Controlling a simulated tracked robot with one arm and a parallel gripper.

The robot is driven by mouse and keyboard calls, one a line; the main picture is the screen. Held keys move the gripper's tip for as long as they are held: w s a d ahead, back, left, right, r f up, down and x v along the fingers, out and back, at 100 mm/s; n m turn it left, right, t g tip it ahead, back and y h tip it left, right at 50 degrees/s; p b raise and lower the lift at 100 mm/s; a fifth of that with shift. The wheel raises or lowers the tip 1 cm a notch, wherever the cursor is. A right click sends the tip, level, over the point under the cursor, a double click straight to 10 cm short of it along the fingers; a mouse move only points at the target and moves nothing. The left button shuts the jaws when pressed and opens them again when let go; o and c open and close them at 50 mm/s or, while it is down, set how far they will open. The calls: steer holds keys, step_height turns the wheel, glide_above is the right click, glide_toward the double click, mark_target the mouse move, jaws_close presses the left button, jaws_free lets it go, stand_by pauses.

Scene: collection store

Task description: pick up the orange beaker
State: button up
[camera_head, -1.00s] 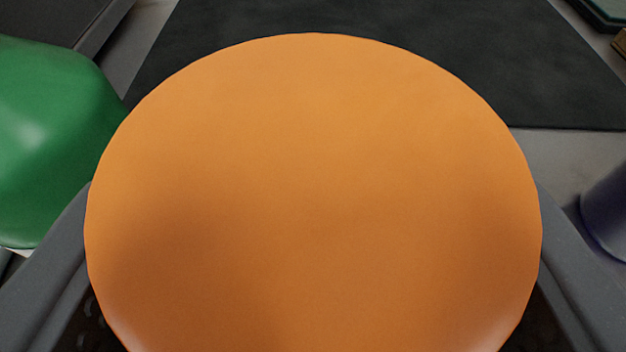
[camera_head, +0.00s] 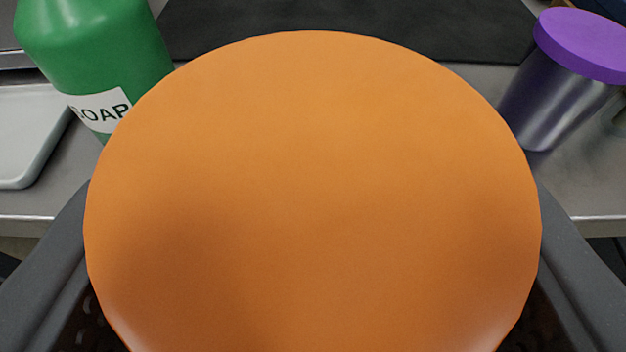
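The orange beaker (camera_head: 313,190) fills the middle of the view, close to the camera, with a smooth round orange face towards me. The grey fingers of my gripper (camera_head: 313,250) show at its left and right sides, against its edges. My gripper is shut on the beaker. The fingertips and the beaker's far end are hidden behind the orange face. The beaker looks raised in front of the bench edge, though its lower end is not visible.
A green soap bottle (camera_head: 95,50) stands at the upper left beside a pale tray (camera_head: 28,135). A metal tumbler with a purple lid (camera_head: 580,45) stands at the upper right. A dark mat (camera_head: 350,25) lies behind. The grey bench's front edge (camera_head: 590,218) shows.

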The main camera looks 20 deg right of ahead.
steer(key=shift+s+a+f+b, duration=0.1)
steer(key=shift+s+b, duration=0.35)
steer(key=shift+b, duration=0.9)
steer(key=shift+s+b, duration=0.4)
steer(key=shift+b, duration=0.65)
steer(key=shift+s+r+b, duration=0.2)
steer(key=shift+s+b, duration=0.2)
steer(key=shift+b, duration=0.3)
steer(key=shift+f, duration=0.1)
